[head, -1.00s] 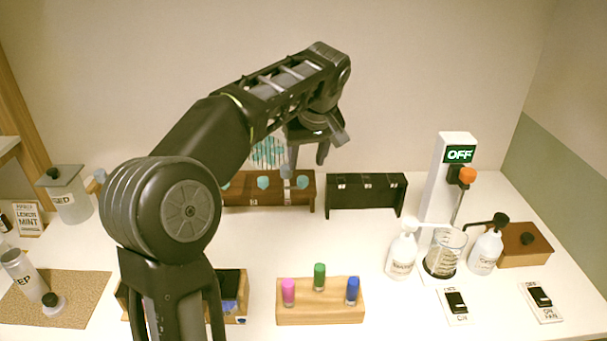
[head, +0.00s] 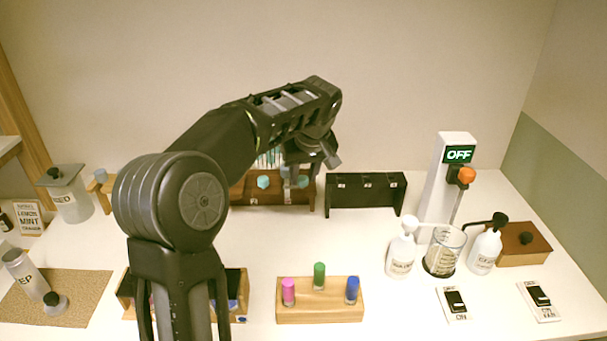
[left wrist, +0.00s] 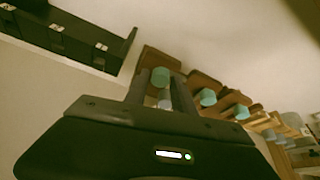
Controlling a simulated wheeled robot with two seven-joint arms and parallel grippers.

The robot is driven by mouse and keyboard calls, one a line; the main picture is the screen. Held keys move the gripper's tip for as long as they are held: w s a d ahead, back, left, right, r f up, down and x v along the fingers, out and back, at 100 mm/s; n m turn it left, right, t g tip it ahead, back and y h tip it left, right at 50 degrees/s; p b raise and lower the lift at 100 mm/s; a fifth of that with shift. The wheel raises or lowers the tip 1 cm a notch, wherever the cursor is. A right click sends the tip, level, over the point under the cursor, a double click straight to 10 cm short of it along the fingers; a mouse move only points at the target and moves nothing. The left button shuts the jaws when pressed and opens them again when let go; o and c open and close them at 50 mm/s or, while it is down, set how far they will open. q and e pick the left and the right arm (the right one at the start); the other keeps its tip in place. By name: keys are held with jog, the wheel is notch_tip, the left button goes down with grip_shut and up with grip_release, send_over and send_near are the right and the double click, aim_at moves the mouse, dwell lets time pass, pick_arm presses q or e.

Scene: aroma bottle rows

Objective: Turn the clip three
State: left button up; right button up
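The brown rack (head: 245,192) stands against the back wall with teal clip knobs along its front. One teal knob (head: 263,181) shows clear of my arm; another knob (head: 302,181) is at the rack's right end, partly covered by my left gripper (head: 297,180). In the left wrist view my two fingers (left wrist: 160,92) point at the rack, with one on each side of the end knob (left wrist: 160,77). They look apart, and contact with the knob is not clear. More teal knobs (left wrist: 208,97) follow to the right there. My right gripper is not in view.
A black rack (head: 366,188) stands just right of the brown one. A wooden block (head: 320,316) with pink, green and blue vials is in front. Pump bottles (head: 401,255), a beaker (head: 444,252) and the OFF stand (head: 437,190) are on the right.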

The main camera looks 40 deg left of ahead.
pick_arm(q)
grip_shut()
jog(key=shift+m, duration=0.4)
jog(key=shift+a+m+t+h, duration=0.1)
jog(key=shift+m+t+h, duration=0.25)
jog(key=shift+m, duration=0.55)
jog(key=m+h, duration=0.1)
jog(key=m, duration=0.2)
jog(key=shift+s+a+r+t, duration=0.1)
jog(key=shift+t, duration=0.25)
jog(key=m+h, duration=0.1)
jog(key=m, duration=0.2)
jog(key=m+h+p, duration=0.1)
jog(key=m, duration=0.2)
jog(key=shift+a+m+h+p, duration=0.2)
jog(key=shift+m+h+p, duration=0.05)
jog(key=shift+m+p, duration=0.05)
jog(key=m+h+p, duration=0.1)
jog(key=m, duration=0.2)
jog(key=m+h+p, duration=0.1)
jog(key=m, duration=0.1)
jog(key=shift+a+m, duration=0.1)
jog(key=shift+m, duration=0.3)
jog(key=shift+g, duration=0.4)
jog(key=shift+o, duration=2)
grip_release()
